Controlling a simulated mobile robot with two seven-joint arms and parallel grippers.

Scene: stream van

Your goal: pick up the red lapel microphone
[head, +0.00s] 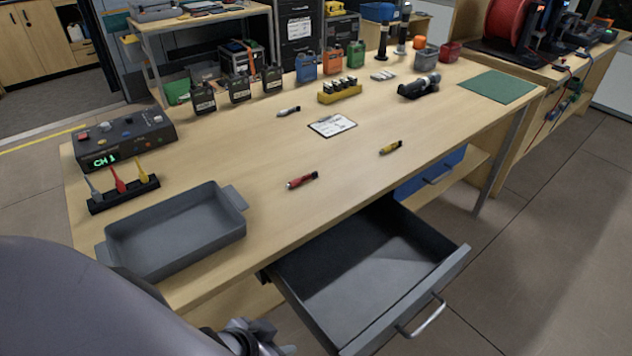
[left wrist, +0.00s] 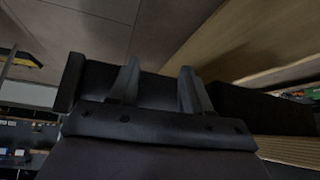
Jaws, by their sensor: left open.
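The red lapel microphone (head: 302,181) lies on the wooden table near its front edge, to the right of a grey tray. Nothing touches it. My left gripper (head: 262,346) shows only partly at the bottom edge of the head view, below the table's front edge and well apart from the microphone. In the left wrist view its two fingers (left wrist: 158,88) stand apart with nothing between them. The microphone does not show in that view. My right gripper is not in view.
The grey tray (head: 178,232) stands at the table's front left. An open, empty drawer (head: 365,265) juts out below the front edge. A yellow microphone (head: 391,147), a grey one (head: 288,111) and a white card (head: 332,125) lie further off. The table around the red microphone is clear.

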